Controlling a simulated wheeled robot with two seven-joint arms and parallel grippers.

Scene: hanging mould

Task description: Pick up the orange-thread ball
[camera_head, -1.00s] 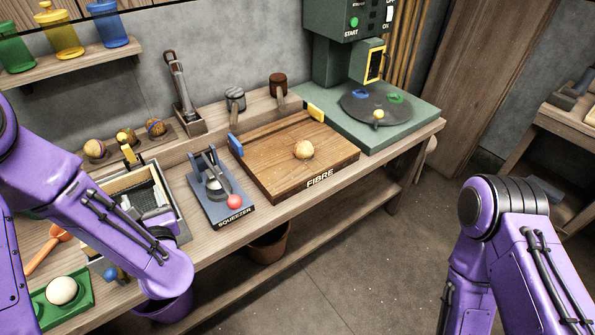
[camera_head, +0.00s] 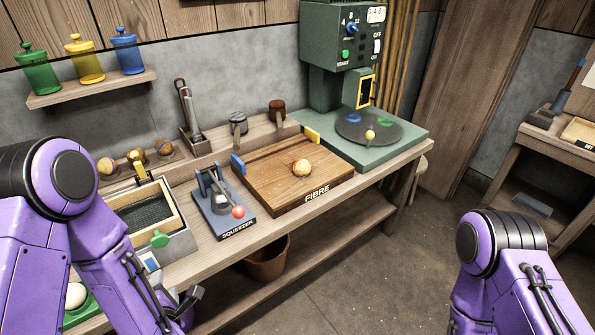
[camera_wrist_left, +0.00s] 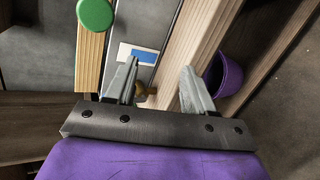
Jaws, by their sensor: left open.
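Three small wound balls sit in a row on a wooden rack at the back left in the head view: a left ball (camera_head: 106,166), a middle ball (camera_head: 135,157) and a right ball (camera_head: 164,147). They look brownish with coloured threads; I cannot tell surely which has the orange thread. My left gripper (camera_wrist_left: 158,68) is open in the left wrist view, with no ball between its fingers, beside the bench's front edge. In the head view its arm hangs in front of the bench, low and well away from the rack. My right gripper is out of view.
A framed tray (camera_head: 183,243) with a green knob (camera_head: 160,239) stands in front of the rack. The squeezer (camera_head: 222,212), the fibre board (camera_head: 262,187) with a tan ball (camera_head: 301,168), and a green press (camera_head: 395,147) stand to the right. A purple bucket (camera_wrist_left: 224,75) is below the bench.

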